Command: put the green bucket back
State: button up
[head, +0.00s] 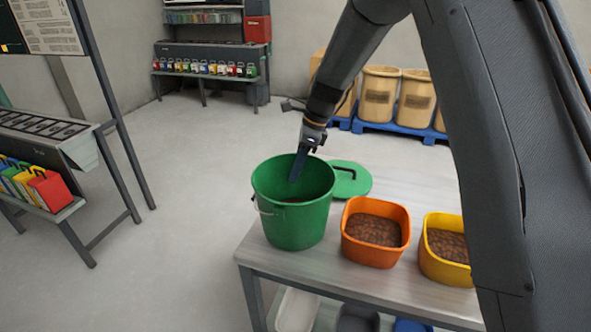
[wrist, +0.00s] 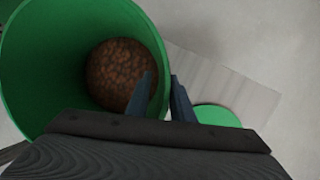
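The green bucket (head: 290,222) stands upright at the left end of a grey table, its wire handle hanging at its left side. In the wrist view the bucket (wrist: 22,75) is open, with brown pellets at the bottom. My gripper (head: 299,172) reaches down at the bucket's far rim. In the wrist view its fingers (wrist: 161,78) straddle the wall, one inside and one outside, with a visible gap between them. Contact with the wall cannot be made out. A green lid (head: 352,181) lies flat behind the bucket; it also shows in the wrist view (wrist: 217,116).
An orange bin (head: 368,254) and a yellow bin (head: 443,268), both with brown pellets, stand right of the bucket on the table (head: 300,268). A rack (head: 70,208) with coloured boxes stands at left. The floor between is clear. Barrels (head: 378,95) stand on a blue pallet behind.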

jog(key=shift+r, duration=0.1)
jog(key=b+v, duration=0.3)
jog(key=v, duration=0.9)
jog(key=shift+b, duration=0.3)
jog(key=shift+r, duration=0.15)
